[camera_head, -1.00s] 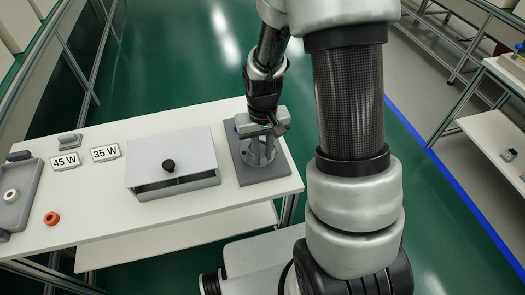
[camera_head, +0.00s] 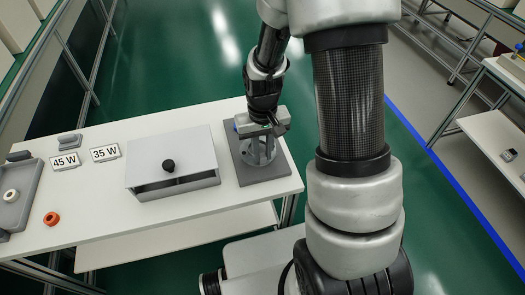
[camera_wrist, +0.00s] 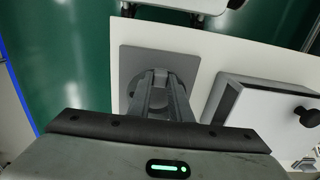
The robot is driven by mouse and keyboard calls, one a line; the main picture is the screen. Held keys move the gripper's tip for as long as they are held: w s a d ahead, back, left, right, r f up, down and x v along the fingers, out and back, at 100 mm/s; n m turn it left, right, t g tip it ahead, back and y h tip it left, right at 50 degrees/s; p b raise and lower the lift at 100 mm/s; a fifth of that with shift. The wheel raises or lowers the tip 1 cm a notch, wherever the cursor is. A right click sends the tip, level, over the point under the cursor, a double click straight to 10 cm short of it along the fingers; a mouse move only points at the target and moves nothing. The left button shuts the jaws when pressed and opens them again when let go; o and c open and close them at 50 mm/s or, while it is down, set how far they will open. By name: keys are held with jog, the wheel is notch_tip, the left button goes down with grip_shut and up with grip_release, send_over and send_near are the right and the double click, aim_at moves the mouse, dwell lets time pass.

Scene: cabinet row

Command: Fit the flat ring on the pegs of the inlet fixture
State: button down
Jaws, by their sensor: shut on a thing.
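The inlet fixture (camera_head: 248,172) is a grey square plate with a grey round upright part, at the right end of the white table. It also shows in the wrist view (camera_wrist: 128,62). My gripper (camera_head: 260,132) is directly over the round part, pointing down. In the wrist view my gripper (camera_wrist: 160,84) has its fingers close together on a grey round piece (camera_wrist: 146,80), seemingly the flat ring. The fingers hide much of it, and the pegs cannot be made out. I cannot tell whether the ring touches the fixture or how it sits on the pegs.
A light grey box (camera_head: 176,151) with a black knob stands left of the fixture. Further left are 45 W (camera_head: 66,161) and 35 W (camera_head: 105,153) signs, an orange ring (camera_head: 52,218) and a grey tray (camera_head: 32,188) holding a white ring (camera_head: 11,196).

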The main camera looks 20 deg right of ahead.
jog(key=shift+f+b, duration=1.4)
jog(key=shift+f, duration=0.35)
jog(key=c, duration=1.5)
grip_release()
jog(key=shift+c, duration=0.2)
notch_tip(320, 180, up, 18)
jog(key=p, duration=0.3)
jog(key=shift+f, duration=0.25)
jog(key=s+r+t+p, duration=0.2)
jog(key=s+r+p, duration=0.3)
jog(key=r, duration=0.8)
jog(key=s+r+t+p, duration=0.3)
jog(key=s+r+p, duration=0.3)
jog(key=r, duration=0.6)
jog(key=s, duration=0.2)
jog(key=shift+s+r+t, duration=0.3)
jog(key=shift+s+r, duration=0.05)
jog(key=shift+s, duration=0.05)
